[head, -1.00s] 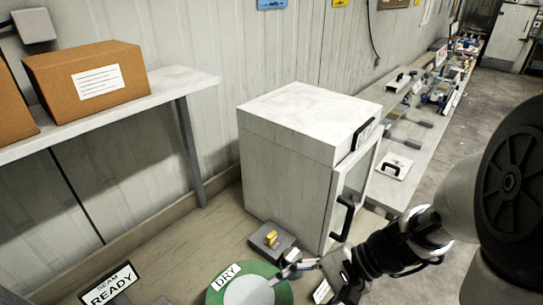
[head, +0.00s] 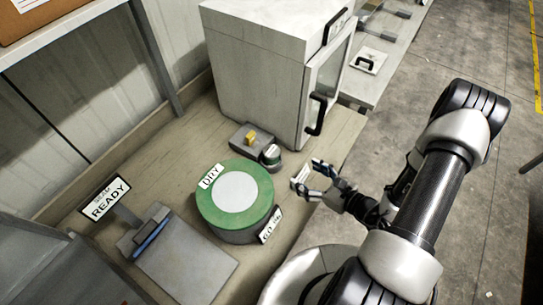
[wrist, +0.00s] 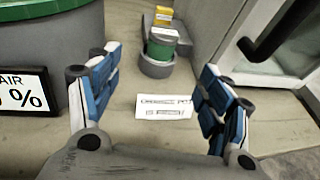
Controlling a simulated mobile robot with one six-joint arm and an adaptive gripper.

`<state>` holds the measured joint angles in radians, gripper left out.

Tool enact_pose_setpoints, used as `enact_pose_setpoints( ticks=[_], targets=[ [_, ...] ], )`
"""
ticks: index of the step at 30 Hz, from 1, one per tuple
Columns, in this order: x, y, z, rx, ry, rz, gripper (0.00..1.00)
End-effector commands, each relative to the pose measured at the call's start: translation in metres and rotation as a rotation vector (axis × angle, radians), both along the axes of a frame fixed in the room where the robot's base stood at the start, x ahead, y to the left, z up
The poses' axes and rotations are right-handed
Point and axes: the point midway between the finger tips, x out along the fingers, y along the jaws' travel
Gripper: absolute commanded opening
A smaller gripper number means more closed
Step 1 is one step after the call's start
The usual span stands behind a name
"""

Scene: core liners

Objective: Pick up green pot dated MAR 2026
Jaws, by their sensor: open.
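My gripper (head: 323,180) is open and empty, to the right of and nearer than the pot, by the bench's right edge. In the wrist view its blue-padded fingers (wrist: 160,65) stand apart, with the pot beyond the gap between them and not touched.
A large green drum marked DRY (head: 209,205) stands left of my gripper. A white card (wrist: 163,106) lies on the bench before the pot. A grey block with a yellow part (head: 249,138) sits beside the pot. A white cabinet (head: 262,80) with a black handle stands behind.

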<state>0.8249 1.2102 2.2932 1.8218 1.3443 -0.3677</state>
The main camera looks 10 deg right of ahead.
Motion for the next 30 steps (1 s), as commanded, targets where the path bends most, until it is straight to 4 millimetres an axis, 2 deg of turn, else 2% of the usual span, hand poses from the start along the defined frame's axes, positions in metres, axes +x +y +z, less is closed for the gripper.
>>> enact_pose_setpoints(
  ticks=[5, 15, 25, 30],
  targets=[
    [0.021, 0.017, -0.009, 0.000, 0.000, 0.006, 0.72],
    [0.078, 0.054, -0.030, 0.000, -0.001, 0.007, 0.72],
    [0.102, 0.068, -0.036, 0.000, -0.001, 0.003, 0.72],
    [0.127, 0.078, -0.039, -0.001, -0.003, 0.004, 0.72]
  ],
)
